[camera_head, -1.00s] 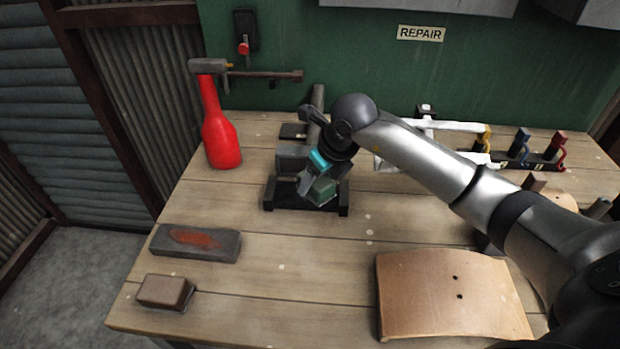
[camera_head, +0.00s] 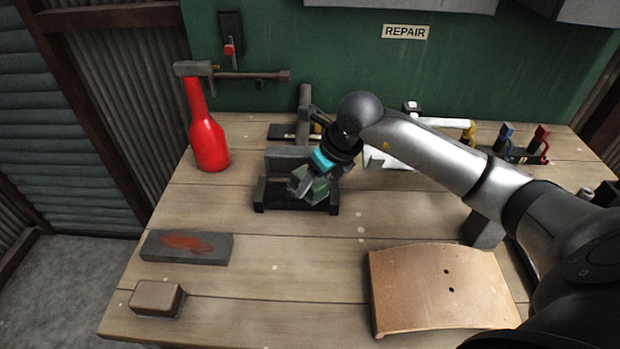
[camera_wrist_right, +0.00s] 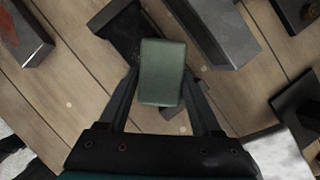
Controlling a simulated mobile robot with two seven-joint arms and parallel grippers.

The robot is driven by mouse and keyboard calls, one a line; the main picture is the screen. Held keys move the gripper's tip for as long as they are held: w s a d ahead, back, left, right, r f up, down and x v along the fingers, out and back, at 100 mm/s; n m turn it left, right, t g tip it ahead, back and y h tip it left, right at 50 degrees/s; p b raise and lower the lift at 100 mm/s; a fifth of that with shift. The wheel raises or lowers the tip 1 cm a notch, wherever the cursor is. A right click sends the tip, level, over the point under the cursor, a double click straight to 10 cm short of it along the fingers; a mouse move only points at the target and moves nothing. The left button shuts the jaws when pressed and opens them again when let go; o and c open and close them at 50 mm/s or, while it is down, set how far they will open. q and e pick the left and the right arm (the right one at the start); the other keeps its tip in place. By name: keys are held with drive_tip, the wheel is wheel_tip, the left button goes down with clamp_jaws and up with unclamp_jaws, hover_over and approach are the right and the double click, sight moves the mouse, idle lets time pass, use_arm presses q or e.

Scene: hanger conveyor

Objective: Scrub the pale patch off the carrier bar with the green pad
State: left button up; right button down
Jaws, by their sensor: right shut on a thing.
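My right gripper (camera_head: 306,184) is shut on the green pad (camera_head: 319,189). In the right wrist view the pad (camera_wrist_right: 162,72) sits between the two fingers, its broad face toward the camera. In the head view the gripper and pad are over a black stand (camera_head: 272,195). A grey metal bar (camera_wrist_right: 214,28) shows beyond the pad in the wrist view, and a grey block (camera_head: 284,158) shows behind the stand in the head view. I cannot tell which piece is the carrier bar. I make out no pale patch on either. Whether the pad touches anything is unclear. My left gripper is not in view.
A red bottle (camera_head: 208,142) stands at the back left. A grey block with a rust-red patch (camera_head: 186,246) and a brown block (camera_head: 156,298) lie at front left. A curved wooden board (camera_head: 440,290) lies at front right. Coloured clamps (camera_head: 505,138) stand at back right.

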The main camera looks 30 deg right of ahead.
drive_tip(key=shift+h, duration=0.3)
drive_tip(key=d+r+p, duration=0.1)
drive_tip(key=r+p, duration=0.1)
drive_tip(key=r, duration=0.1)
drive_tip(key=d+r+p, duration=0.1)
drive_tip(key=shift+s+d+r, duration=0.2)
drive_tip(key=shift+d+r, duration=0.1)
drive_tip(key=shift+r, duration=0.4)
drive_tip(key=shift+a, duration=0.1)
drive_tip(key=shift+a, duration=0.1)
drive_tip(key=shift+r+p, duration=1.1)
drive_tip(key=shift+r, duration=0.4)
drive_tip(key=shift+f, duration=0.1)
